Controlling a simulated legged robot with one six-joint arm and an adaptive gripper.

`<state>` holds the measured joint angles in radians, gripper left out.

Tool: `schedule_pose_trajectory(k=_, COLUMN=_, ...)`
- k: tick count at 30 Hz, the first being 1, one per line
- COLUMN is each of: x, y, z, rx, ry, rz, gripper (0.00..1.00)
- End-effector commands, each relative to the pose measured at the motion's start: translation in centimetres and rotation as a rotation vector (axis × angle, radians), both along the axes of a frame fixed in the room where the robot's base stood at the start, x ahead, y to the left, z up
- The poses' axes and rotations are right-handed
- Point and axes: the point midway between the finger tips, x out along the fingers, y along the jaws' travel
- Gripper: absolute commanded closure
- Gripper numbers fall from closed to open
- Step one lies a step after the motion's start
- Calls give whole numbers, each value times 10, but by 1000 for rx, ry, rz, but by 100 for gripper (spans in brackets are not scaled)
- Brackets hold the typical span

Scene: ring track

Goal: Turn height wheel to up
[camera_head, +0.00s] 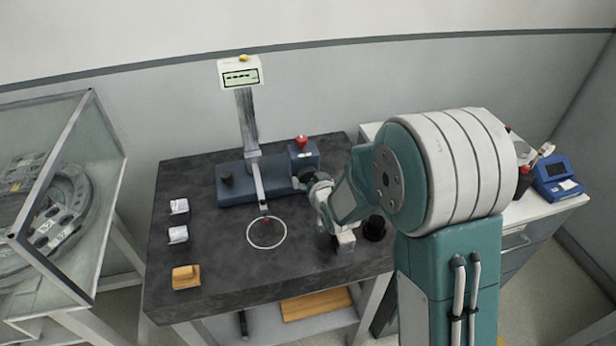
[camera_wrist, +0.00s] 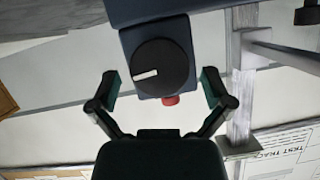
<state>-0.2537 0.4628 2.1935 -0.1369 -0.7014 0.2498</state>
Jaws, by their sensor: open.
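The height wheel (camera_wrist: 160,66) is a round black knob with a white mark pointing left in the wrist view. It sits on a dark blue block of the measuring stand, whose blue base (camera_head: 235,190) stands on the dark table in the head view. My gripper (camera_wrist: 161,84) is open, with one finger on each side of the wheel and a visible gap to it. In the head view my gripper (camera_head: 310,180) is at the right end of the stand and largely hides the wheel. A red button (camera_head: 302,141) tops the block.
A display (camera_head: 240,73) tops the stand's post. A thin arm reaches over a white ring (camera_head: 267,234) on the dark table (camera_head: 215,265). Small packets lie at the left. A black round object (camera_head: 374,228) is near my arm. A glass case (camera_head: 60,190) stands left.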

Motion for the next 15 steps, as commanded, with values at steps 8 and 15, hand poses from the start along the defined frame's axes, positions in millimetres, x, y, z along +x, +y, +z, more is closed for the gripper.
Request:
schedule_pose_trajectory(k=8, x=18, y=7, z=-8, rx=0, ry=0, rz=0, gripper=0)
schedule_pose_trajectory(k=15, x=18, y=7, z=-8, rx=0, ry=0, rz=0, gripper=9)
